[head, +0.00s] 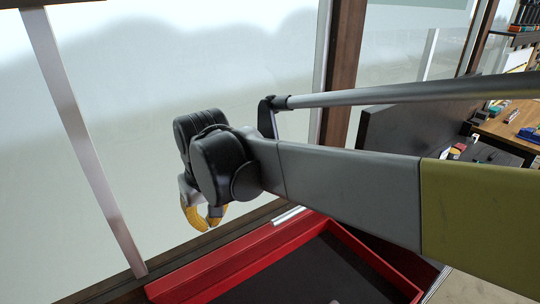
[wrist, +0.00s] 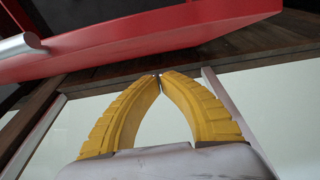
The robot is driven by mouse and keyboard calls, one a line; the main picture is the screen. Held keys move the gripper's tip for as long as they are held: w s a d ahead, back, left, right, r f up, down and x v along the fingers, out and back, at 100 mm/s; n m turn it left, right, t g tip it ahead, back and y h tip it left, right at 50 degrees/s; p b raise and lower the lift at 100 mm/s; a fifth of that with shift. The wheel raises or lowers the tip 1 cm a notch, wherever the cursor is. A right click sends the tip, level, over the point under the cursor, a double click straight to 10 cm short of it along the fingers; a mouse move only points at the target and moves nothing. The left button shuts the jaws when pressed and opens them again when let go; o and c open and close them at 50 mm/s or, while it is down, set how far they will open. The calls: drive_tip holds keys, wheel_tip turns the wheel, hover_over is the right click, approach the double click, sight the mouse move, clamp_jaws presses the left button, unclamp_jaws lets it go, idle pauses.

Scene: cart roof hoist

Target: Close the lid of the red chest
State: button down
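The red chest (head: 215,272) is at the bottom of the head view, cut off by the frame, with red walls around a dark inside. A red face of it (wrist: 150,40) fills the top of the wrist view, with a silver bar (wrist: 20,46) at its left. I cannot tell which part is the lid. My gripper (head: 206,222), with yellow ridged fingers, is beyond the chest's far left side, in front of the window. In the wrist view its fingertips (wrist: 159,77) meet with nothing seen between them. The gripper appears apart from the red face.
A large frosted window (head: 150,110) with a metal bar (head: 90,150) and dark wooden frame stands behind the gripper. A dark upright panel (head: 410,122) is behind my arm. A wooden bench (head: 510,125) with small items is at the far right.

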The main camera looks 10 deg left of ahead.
drive_tip(key=s+d, duration=0.1)
drive_tip(key=f, duration=0.1)
drive_tip(key=s+d, duration=0.1)
drive_tip(key=shift+s+d+f+p, duration=0.25)
drive_tip(key=shift+s+d+p, duration=0.05)
drive_tip(key=shift+d+p, duration=0.1)
drive_tip(key=shift+a+f, duration=0.15)
drive_tip(key=shift+w, duration=0.1)
